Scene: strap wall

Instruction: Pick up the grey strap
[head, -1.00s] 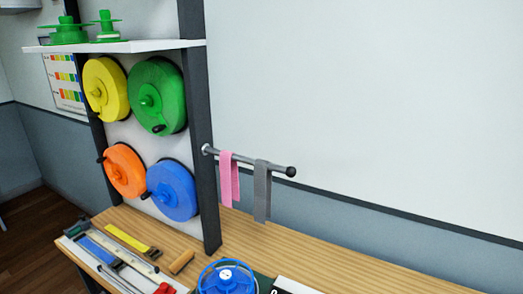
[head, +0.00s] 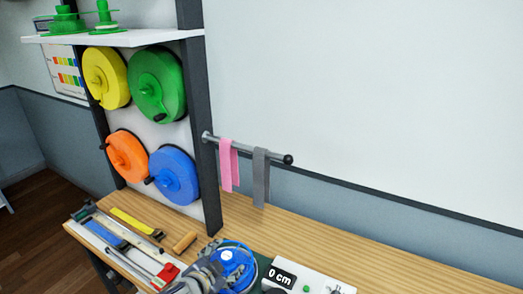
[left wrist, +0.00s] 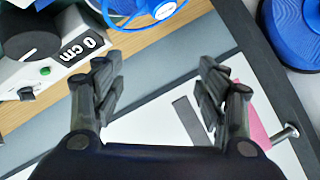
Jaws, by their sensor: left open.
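The grey strap (head: 261,178) hangs over the outer part of a metal rod, to the right of a pink strap (head: 228,165). In the left wrist view, the grey strap (left wrist: 189,121) shows as a thin strip, partly behind the right finger. The pink strap (left wrist: 258,118) is farther right there. My left gripper (head: 208,274) is at the bottom of the head view, low over the table and well below the strap. In the left wrist view, my left gripper (left wrist: 160,86) has its fingers wide apart with nothing held. My right gripper is not in view.
The rod (head: 275,157) sticks out from a dark post (head: 206,140). Coloured reels, such as a blue one (head: 174,176), hang left of it. A blue wheel (head: 232,258) and a device reading "0 cm" (head: 318,282) are on the table. The table's right part is clear.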

